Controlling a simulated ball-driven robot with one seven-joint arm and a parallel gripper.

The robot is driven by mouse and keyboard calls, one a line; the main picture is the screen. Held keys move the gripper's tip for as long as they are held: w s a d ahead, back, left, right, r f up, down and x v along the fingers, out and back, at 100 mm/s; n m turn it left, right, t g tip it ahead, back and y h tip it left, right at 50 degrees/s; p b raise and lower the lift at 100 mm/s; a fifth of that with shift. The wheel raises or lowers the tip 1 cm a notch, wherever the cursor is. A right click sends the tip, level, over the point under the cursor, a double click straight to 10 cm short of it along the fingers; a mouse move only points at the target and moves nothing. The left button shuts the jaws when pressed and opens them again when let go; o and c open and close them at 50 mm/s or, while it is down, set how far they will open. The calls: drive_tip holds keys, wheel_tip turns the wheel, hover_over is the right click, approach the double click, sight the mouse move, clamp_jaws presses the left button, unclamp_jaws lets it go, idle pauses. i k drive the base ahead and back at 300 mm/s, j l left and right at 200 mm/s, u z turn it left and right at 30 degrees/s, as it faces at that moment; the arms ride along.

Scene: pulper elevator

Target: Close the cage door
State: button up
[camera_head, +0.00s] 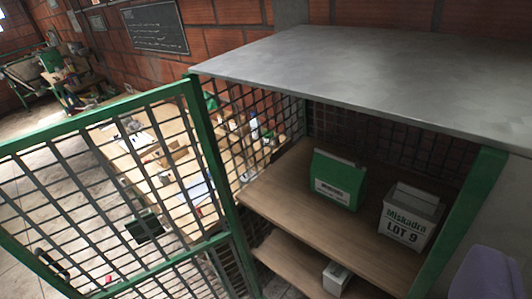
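The cage door (205,140) is a green frame filled with dark metal bars. It stands wide open, swung out to the left from the cage's left front side. A dark plate with a green edge (145,228) sits on its mesh, perhaps a latch or handle. The cage (370,60) has a grey metal top, mesh walls and a green right post (462,222). Its front opening is uncovered. My gripper does not show in this view, so its state and place relative to the door are hidden.
Inside the cage, a wooden shelf (275,200) holds a green box (338,180) and a white "LOT 9" box (408,220). A smaller white box (336,277) sits below. A purple-grey rounded shape (485,275) fills the lower right corner. A cluttered workbench (120,160) stands behind the door.

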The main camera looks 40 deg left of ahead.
sight(145, 226)
drive_tip(key=j+z, duration=0.35)
drive_tip(key=k+j+z, duration=0.15)
drive_tip(key=j+z, duration=0.25)
drive_tip(key=k+j+z, duration=0.1)
drive_tip(key=j, duration=0.3)
drive_tip(key=k+j+z, duration=0.1)
drive_tip(key=j, duration=0.3)
drive_tip(key=k+j, duration=0.3)
drive_tip(key=k+j+z, duration=0.15)
drive_tip(key=j, duration=0.3)
drive_tip(key=k+j+z, duration=0.1)
drive_tip(key=k+j, duration=0.35)
drive_tip(key=j, duration=0.2)
drive_tip(key=k+j, duration=0.25)
drive_tip(key=j, duration=0.15)
drive_tip(key=k+j, duration=0.2)
drive_tip(key=j, duration=0.2)
drive_tip(key=k+j, duration=0.25)
drive_tip(key=j, duration=0.15)
drive_tip(key=k+j, duration=0.2)
drive_tip(key=j, duration=0.2)
drive_tip(key=k+j, duration=0.2)
drive_tip(key=j, duration=0.2)
drive_tip(key=i+j+z, duration=0.1)
drive_tip(key=z, duration=0.15)
